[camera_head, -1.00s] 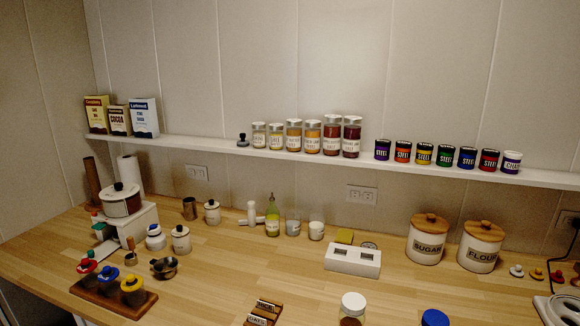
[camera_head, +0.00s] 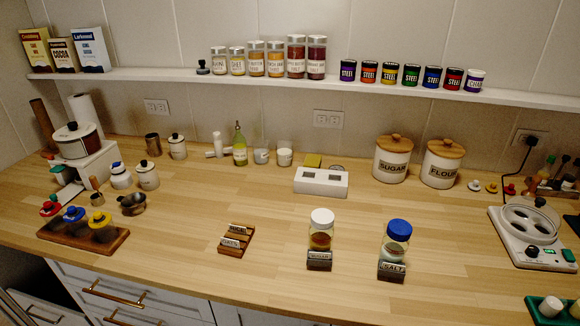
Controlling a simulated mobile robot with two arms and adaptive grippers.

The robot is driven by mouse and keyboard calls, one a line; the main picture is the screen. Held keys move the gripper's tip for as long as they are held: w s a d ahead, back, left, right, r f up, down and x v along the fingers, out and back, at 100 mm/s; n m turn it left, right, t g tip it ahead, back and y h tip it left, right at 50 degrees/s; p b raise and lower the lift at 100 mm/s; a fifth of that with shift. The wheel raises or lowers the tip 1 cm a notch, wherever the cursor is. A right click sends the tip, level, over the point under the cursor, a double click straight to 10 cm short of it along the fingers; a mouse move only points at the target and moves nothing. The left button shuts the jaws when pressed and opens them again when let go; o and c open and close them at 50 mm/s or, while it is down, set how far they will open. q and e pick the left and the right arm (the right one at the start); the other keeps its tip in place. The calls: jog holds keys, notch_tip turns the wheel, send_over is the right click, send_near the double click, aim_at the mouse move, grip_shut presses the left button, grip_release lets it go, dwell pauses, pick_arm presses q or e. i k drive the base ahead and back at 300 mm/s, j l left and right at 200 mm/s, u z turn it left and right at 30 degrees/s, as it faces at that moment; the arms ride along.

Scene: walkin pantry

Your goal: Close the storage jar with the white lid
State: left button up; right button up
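A clear glass storage jar with a white lid (camera_head: 321,228) stands upright near the front middle of the wooden counter, with brown contents inside. The white lid sits on its mouth; I cannot tell whether it is fully seated. A small dark label block (camera_head: 319,261) stands in front of it. To its right is a similar jar with a blue lid (camera_head: 397,240), with pale contents and a block (camera_head: 392,272) reading SALT in front. Neither of my grippers shows in the view.
A small wooden label rack (camera_head: 236,239) lies left of the jars. A white box (camera_head: 321,182) and SUGAR (camera_head: 391,160) and FLOUR (camera_head: 441,165) canisters stand behind. A white appliance (camera_head: 531,238) is at right, a green tray (camera_head: 548,312) at front right. Counter around the jars is clear.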

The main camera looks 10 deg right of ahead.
aim_at(321, 240)
jog(key=l+u, duration=0.15)
jog(key=l, duration=0.25)
jog(key=k+l+u, duration=0.15)
jog(key=l, duration=0.2)
jog(key=k+l+u, duration=0.15)
jog(key=l, duration=0.25)
jog(key=k+l+u, duration=0.15)
jog(key=l, duration=0.2)
